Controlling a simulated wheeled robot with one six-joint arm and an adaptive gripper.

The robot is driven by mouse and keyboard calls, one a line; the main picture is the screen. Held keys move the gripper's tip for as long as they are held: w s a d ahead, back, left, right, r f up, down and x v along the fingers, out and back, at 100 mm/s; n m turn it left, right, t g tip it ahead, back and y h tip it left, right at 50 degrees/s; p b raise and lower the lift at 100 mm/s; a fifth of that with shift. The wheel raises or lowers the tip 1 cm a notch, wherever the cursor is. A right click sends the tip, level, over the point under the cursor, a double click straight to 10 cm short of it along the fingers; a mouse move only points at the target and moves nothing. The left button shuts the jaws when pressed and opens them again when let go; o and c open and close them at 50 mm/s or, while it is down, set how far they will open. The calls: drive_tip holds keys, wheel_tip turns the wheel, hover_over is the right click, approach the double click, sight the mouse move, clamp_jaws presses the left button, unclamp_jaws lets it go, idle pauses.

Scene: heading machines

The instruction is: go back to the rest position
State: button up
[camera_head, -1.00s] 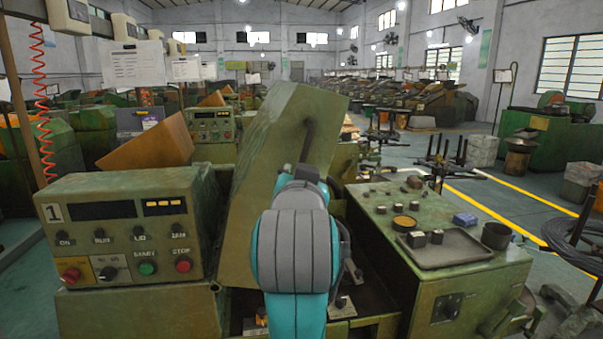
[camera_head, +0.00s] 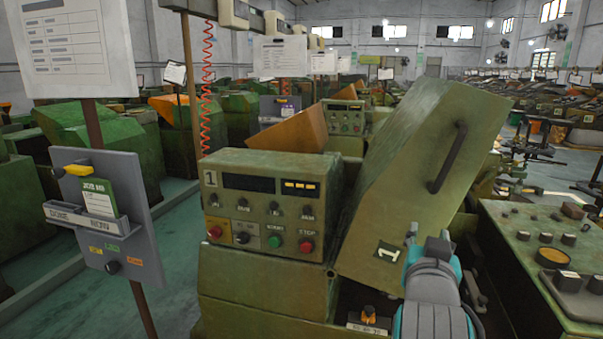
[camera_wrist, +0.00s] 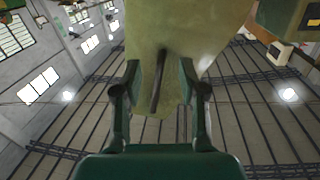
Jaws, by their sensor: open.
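My arm (camera_head: 432,300), teal with grey covers, rises from the bottom of the head view in front of machine 1. My gripper (camera_wrist: 158,92) shows in the wrist view as two dark green fingers spread apart with nothing held between them; in the head view it is mostly hidden by my arm. The raised green hood (camera_head: 420,170) of machine 1 stands tilted up behind my arm, with a dark bar handle (camera_head: 447,158). In the wrist view the handle (camera_wrist: 159,82) appears between the fingers, apparently beyond them; contact cannot be told.
The control panel (camera_head: 268,205) of machine 1 stands left of my arm. A grey board (camera_head: 105,215) with a card stands on a post at the left. Open floor (camera_head: 172,222) shows between.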

drive_tip(key=s+a+f+n+y, duration=0.15)
drive_tip(key=s+f, duration=0.35)
drive_tip(key=f, duration=0.5)
drive_tip(key=s+a+f+n+y, duration=0.1)
drive_tip(key=s+f+n+y, duration=0.15)
drive_tip(key=s+f, duration=0.55)
drive_tip(key=s+a+f+n+y, duration=0.1)
drive_tip(key=s+f+n, duration=0.15)
drive_tip(key=f, duration=0.95)
drive_tip(key=s+f+y, duration=0.1)
drive_tip(key=s+f, duration=0.1)
drive_tip(key=s, duration=1.3)
drive_tip(key=s+f+g, duration=0.1)
drive_tip(key=s+f, duration=0.1)
drive_tip(key=s, duration=1.2)
drive_tip(key=shift+s+a+f+m+y, duration=0.25)
drive_tip(key=shift+s+a+m+y, duration=0.1)
drive_tip(key=shift+m+y, duration=0.1)
